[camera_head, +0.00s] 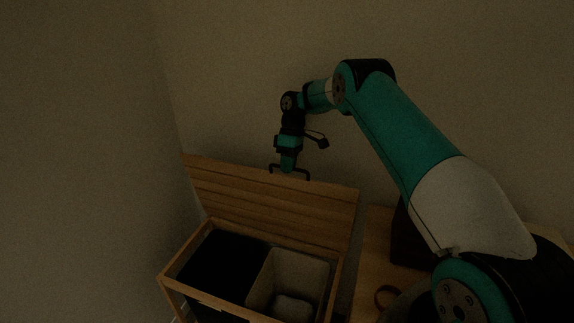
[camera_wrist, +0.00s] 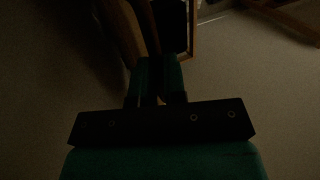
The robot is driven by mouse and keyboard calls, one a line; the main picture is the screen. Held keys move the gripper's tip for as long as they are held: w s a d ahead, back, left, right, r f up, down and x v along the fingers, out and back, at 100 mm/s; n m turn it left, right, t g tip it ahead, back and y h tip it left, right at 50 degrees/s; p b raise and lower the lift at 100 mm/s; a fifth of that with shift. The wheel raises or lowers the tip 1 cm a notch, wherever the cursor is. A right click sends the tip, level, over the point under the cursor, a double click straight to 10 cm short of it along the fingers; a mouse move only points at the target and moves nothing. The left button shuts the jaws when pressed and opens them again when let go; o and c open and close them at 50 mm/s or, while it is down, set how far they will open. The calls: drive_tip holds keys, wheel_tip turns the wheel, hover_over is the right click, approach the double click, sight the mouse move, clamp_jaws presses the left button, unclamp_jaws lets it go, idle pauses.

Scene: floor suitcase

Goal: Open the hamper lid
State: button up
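The wooden hamper (camera_head: 167,279) stands open on the floor in the head view. Its slatted lid (camera_head: 270,209) is raised about upright at the back, against the wall side. A thin dark handle (camera_head: 303,173) sits at the lid's top edge. My gripper (camera_head: 288,167) points down at the middle of this handle, its fingers close together and seemingly shut on it. In the wrist view the fingers (camera_wrist: 159,80) are nearly together; the handle itself is too dark to make out there. Part of the hamper (camera_wrist: 194,30) shows dimly beyond the fingers.
Inside the hamper are a dark compartment (camera_head: 222,264) and a light one (camera_head: 286,268) with a pale item (camera_head: 292,307). A wooden surface (camera_head: 372,258) with a dark box (camera_head: 408,238) stands to the right. Walls are close behind and left.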

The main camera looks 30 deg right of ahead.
drive_tip(key=o, duration=0.4)
drive_tip(key=shift+d+f, duration=0.1)
drive_tip(key=shift+f, duration=0.4)
drive_tip(key=shift+o, duration=0.2)
drive_tip(key=shift+r+p, duration=0.55)
drive_tip(key=shift+r, duration=0.05)
drive_tip(key=p+v, duration=0.6)
drive_tip(key=p, duration=0.2)
drive_tip(key=shift+d+r, duration=0.2)
drive_tip(key=shift+w, duration=0.2)
